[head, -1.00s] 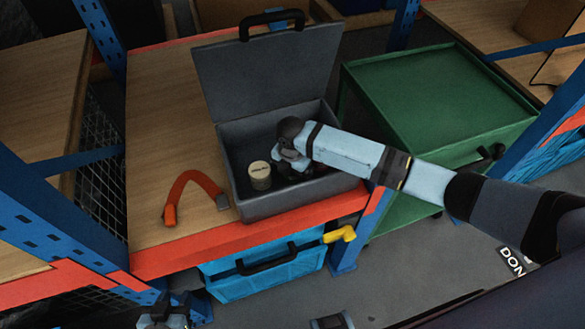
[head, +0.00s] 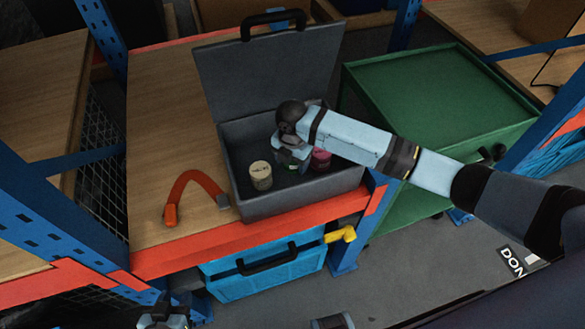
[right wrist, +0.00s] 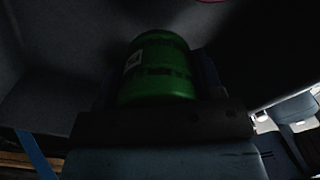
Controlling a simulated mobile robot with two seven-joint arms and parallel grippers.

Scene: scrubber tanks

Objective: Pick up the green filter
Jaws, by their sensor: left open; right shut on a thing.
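The green filter (right wrist: 155,70) is a dark green cylinder with a small white label. In the right wrist view it stands out in front of my right gripper (right wrist: 160,100), which is shut on it. In the head view my right gripper (head: 290,158) is over the open grey box (head: 300,203), and only a sliver of green shows beneath it. A cream filter (head: 260,176) and a pink filter (head: 320,159) stand in the box, to the left and right of the gripper. My left gripper (head: 165,318) is open and empty at the bottom edge, partly cut off.
The box's raised lid (head: 265,80) stands behind the gripper. An orange curved handle tool (head: 190,192) lies on the wooden shelf left of the box. A green cart (head: 440,100) stands to the right. A blue crate (head: 265,270) is below.

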